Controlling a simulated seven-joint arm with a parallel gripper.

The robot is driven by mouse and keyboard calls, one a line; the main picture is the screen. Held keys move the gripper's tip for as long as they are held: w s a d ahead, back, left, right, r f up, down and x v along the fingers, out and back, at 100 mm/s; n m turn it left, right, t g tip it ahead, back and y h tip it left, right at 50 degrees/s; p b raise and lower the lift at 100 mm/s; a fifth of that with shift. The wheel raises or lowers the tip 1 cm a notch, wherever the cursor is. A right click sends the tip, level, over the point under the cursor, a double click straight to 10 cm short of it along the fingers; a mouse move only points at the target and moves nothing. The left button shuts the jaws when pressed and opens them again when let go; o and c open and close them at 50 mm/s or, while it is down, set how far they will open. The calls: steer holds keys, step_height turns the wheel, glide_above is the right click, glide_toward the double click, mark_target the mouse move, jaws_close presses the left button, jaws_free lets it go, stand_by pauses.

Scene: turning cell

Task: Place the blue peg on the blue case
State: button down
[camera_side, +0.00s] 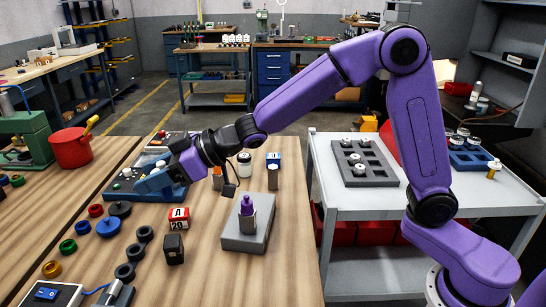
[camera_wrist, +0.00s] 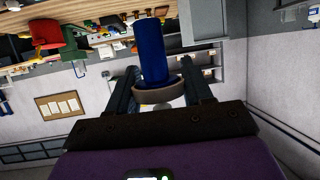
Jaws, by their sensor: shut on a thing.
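My gripper (camera_side: 172,174) is at the left of the wooden bench, turned sideways. In the wrist view my gripper (camera_wrist: 157,90) is shut on the blue peg (camera_wrist: 152,52), a blue cylinder with a pale collar at the fingers. In the side view the blue peg (camera_side: 153,183) points left, lying nearly level, in front of a blue-sided case (camera_side: 174,191) with a grey insert and small pale parts. The arm and peg hide part of this case. I cannot tell whether the peg touches it.
A grey block (camera_side: 246,240) holds a purple-topped piece. A red block (camera_side: 179,217), a black cube (camera_side: 174,249) and several coloured rings lie at front left. A red pot (camera_side: 71,149) stands farther left. A cart (camera_side: 405,205) at right carries a grey holed tray (camera_side: 375,181).

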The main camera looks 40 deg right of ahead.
steer(key=w+d+m+t+h, duration=0.25)
steer(key=w+d, duration=0.25)
steer(key=d, duration=0.8)
steer(key=w+d+m+t+h, duration=0.2)
steer(key=w+d+m+h, duration=0.15)
steer(key=d, duration=1.05)
steer(key=d+m+t+h, duration=0.1)
steer(key=d+m+h, duration=0.3)
steer(key=d, duration=1.5)
glide_above(270, 154)
step_height(270, 154, down, 14)
steer(key=shift+s+a+f, duration=0.1)
steer(key=shift+f, duration=0.15)
steer(key=shift+w+f, duration=0.2)
steer(key=shift+f, duration=1.55)
steer(key=shift+c, duration=2.3)
jaws_free()
steer(key=shift+f, duration=0.15)
